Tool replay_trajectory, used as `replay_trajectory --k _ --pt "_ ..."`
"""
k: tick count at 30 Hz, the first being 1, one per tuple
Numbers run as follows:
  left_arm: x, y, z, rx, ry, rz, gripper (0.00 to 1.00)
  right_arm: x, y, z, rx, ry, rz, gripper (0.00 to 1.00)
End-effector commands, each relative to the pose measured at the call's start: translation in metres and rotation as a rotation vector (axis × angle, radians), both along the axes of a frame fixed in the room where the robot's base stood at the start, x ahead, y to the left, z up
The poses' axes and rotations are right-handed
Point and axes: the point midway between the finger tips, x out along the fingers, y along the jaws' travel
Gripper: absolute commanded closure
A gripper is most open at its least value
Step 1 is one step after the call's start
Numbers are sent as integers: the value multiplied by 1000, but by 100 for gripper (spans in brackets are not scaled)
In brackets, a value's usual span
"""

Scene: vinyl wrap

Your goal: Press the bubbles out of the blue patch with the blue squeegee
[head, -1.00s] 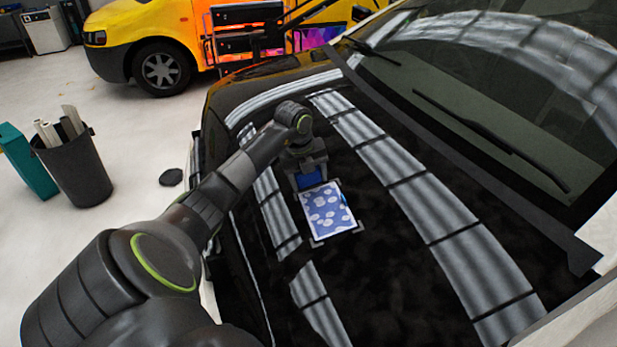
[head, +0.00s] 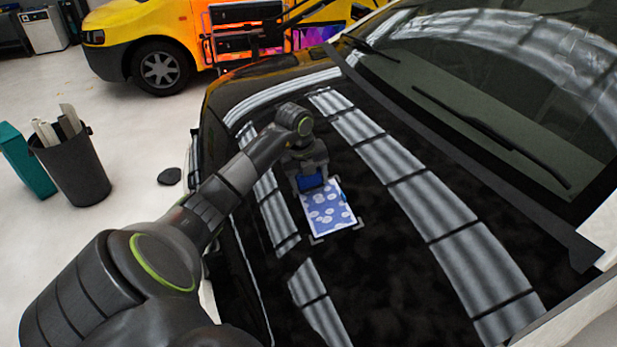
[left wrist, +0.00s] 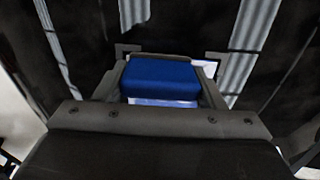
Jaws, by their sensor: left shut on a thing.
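The blue patch (head: 327,212) with pale round bubbles lies on the black car hood, inside thin corner marks. My left gripper (head: 308,190) is shut on the blue squeegee (head: 310,182), at the patch's far end. The squeegee overlaps the patch's far edge in the head view; I cannot tell whether it touches the surface. In the left wrist view the squeegee (left wrist: 161,80) sits between the fingers and hides most of the patch, with a pale strip of the patch (left wrist: 160,102) showing below it. My right gripper is not in view.
The black hood (head: 400,290) is clear around the patch, with striped light reflections. The windshield and wipers (head: 490,135) are at the right. A dark bin (head: 75,165) with rolls stands on the floor at the left, and a yellow van (head: 150,45) is behind.

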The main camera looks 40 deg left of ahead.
Motion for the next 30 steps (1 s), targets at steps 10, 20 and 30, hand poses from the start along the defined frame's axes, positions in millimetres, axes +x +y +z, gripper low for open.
replay_trajectory --k 10,20,30 --pt "-9 -14 -1 0 1 1 55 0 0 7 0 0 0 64" --pt "-10 -16 -1 0 1 0 55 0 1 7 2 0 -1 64" --pt "-20 -33 -3 -1 2 0 55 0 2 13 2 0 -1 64"
